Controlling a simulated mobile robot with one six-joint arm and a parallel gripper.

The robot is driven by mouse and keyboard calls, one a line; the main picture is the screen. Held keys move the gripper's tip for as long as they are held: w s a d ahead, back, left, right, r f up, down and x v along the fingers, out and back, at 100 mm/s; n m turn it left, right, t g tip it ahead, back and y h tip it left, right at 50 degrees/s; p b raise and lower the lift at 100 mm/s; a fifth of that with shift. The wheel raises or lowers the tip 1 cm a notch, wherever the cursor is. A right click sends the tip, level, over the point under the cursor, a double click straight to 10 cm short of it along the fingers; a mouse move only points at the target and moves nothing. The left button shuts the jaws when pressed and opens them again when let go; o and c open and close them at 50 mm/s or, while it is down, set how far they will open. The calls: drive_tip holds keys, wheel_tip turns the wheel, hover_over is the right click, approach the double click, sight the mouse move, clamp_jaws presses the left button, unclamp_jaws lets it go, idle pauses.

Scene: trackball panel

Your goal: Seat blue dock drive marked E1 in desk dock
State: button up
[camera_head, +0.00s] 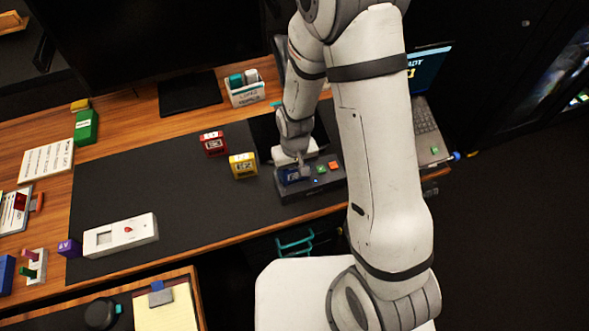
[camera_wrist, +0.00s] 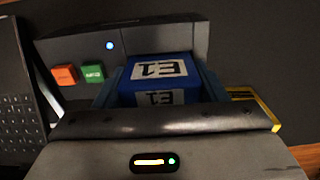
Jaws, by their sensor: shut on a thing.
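The blue drive (camera_head: 289,175) is at the left end of the dark desk dock (camera_head: 325,186) in the head view. In the wrist view the blue drive (camera_wrist: 158,68) shows white E1 labels on two faces. My gripper (camera_head: 301,168) is shut on it, with a finger on either side of the block. The dock (camera_wrist: 190,38) lies just beyond the drive in the wrist view, with a lit blue light, an orange button (camera_wrist: 65,75) and a green button (camera_wrist: 92,73). The drive's underside is hidden, so I cannot tell how deep it sits in the dock.
A yellow drive marked E2 (camera_head: 243,165) and a red drive (camera_head: 213,143) stand on the dark mat (camera_head: 190,196) left of the dock. A laptop (camera_head: 428,125) is to the right, partly behind my arm. A white device (camera_head: 120,236) lies at the mat's front left.

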drive_tip(key=o, duration=1.2)
drive_tip(key=shift+o, duration=0.2)
wheel_tip(320, 180, up, 12)
drive_tip(key=r, duration=0.1)
drive_tip(key=s+d+r+m+t, duration=0.3)
drive_tip(key=s+d+r, duration=0.9)
drive_tip(key=r, duration=0.3)
drive_tip(key=shift+s+d, duration=0.2)
drive_tip(key=shift+s, duration=0.15)
